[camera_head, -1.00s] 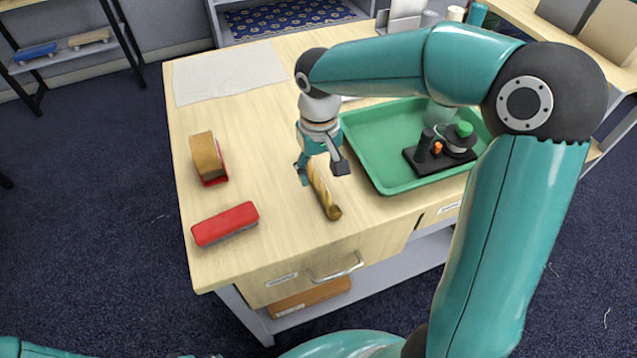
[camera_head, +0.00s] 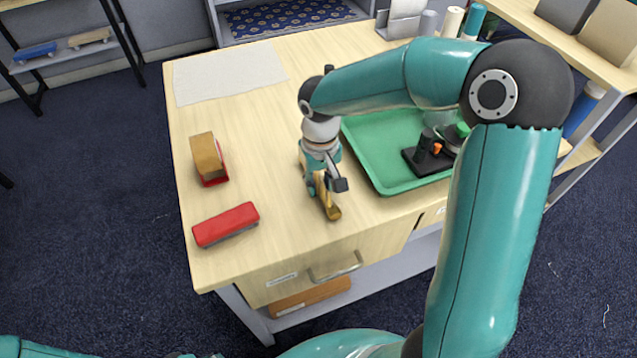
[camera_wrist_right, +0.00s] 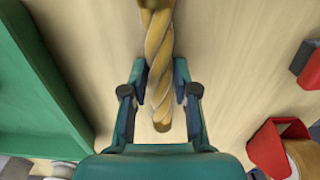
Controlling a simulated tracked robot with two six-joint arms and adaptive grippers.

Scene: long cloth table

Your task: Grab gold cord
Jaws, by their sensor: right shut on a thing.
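The gold cord (camera_head: 333,212) is a twisted, rod-like piece lying on the wooden table near its front edge; much of it is hidden by my right gripper in the head view. My right gripper (camera_head: 327,188) points down over it and is shut on it. In the right wrist view, the cord (camera_wrist_right: 160,45) runs lengthwise between the two fingers of the gripper (camera_wrist_right: 160,95), with one end inside the jaws and the other toward the top edge. My left gripper is out of view.
A green tray (camera_head: 383,165) with a black device (camera_head: 428,160) stands right of the gripper. A red stapler (camera_head: 225,224) and a tape dispenser (camera_head: 209,158) are to the left. A white cloth (camera_head: 228,75) lies at the back left. The table between is clear.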

